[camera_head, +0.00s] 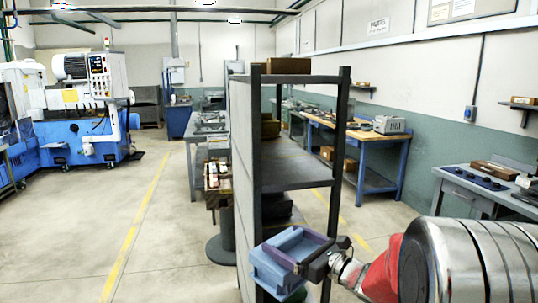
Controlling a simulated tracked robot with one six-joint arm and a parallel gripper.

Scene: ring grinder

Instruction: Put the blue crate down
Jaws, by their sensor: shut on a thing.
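The blue crate (268,273) is a small open-topped box, low in the middle of the view, in front of the near end of a dark shelf rack (258,150). My gripper (318,262) comes in from the right and is shut on the crate's right side. The crate looks slightly tilted and its inside appears empty. Its underside is hidden, so I cannot tell whether it touches a shelf. A dark green thing shows just below it, partly hidden.
The rack's upright posts stand close beside the crate. A wooden workbench (372,138) stands behind on the right, and a grey bench (470,187) stands nearer right. A blue-and-white grinding machine (75,115) is at left. The floor (165,230) left of the rack is clear.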

